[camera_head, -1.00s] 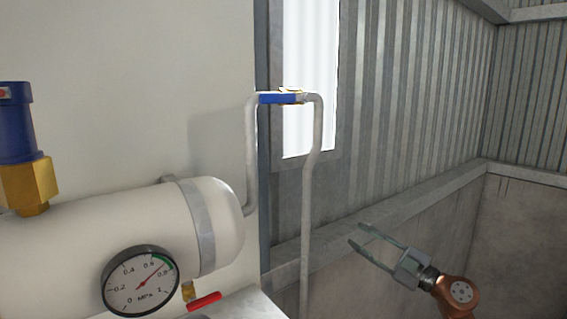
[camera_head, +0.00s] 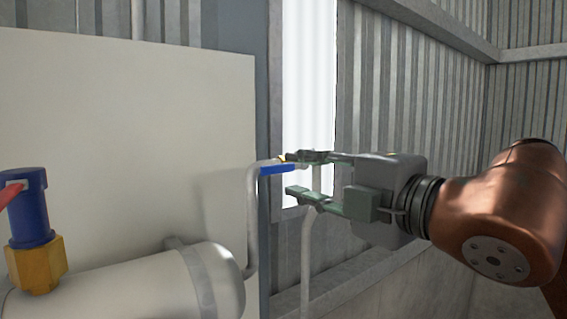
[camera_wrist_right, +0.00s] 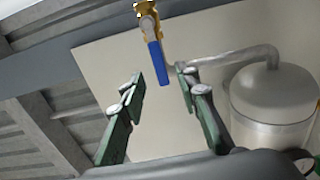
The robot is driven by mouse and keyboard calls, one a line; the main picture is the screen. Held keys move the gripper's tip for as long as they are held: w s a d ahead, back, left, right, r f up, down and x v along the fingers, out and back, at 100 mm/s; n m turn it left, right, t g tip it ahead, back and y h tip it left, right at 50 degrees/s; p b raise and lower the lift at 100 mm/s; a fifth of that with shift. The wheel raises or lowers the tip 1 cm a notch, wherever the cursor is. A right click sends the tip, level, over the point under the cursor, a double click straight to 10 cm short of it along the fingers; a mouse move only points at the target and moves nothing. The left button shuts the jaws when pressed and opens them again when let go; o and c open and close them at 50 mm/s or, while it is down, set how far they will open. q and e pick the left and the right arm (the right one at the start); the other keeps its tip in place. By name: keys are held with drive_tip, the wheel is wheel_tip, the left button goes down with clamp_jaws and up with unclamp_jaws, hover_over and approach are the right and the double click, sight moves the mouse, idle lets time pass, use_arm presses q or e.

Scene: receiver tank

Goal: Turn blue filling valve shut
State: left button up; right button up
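The blue filling valve handle (camera_head: 278,169) sits at the top of the grey pipe, in line with the pipe's short horizontal run, beside the bright window. In the right wrist view the blue handle (camera_wrist_right: 157,62) hangs from its brass body (camera_wrist_right: 147,12) and lies between the two finger lines, beyond the tips. My right gripper (camera_head: 292,174) is open with nothing between its fingers, just right of the handle; its upper finger overlaps the brass part in the head view. Whether it touches cannot be told. The open fingers also show in the right wrist view (camera_wrist_right: 160,85). My left gripper is not in view.
The white tank (camera_head: 215,280) lies at lower left, with a blue and brass fitting (camera_head: 32,215) above it. The grey pipe (camera_head: 306,260) runs down right of the pale panel (camera_head: 130,130). Corrugated wall (camera_head: 420,100) stands behind.

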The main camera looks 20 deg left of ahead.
sight(278, 170)
drive_tip(key=p+x, duration=0.1)
drive_tip(key=x, duration=0.3)
drive_tip(key=shift+a+r+p, duration=0.1)
drive_tip(key=shift+p, duration=0.2)
drive_tip(key=shift+w+a, duration=0.3)
clamp_jaws()
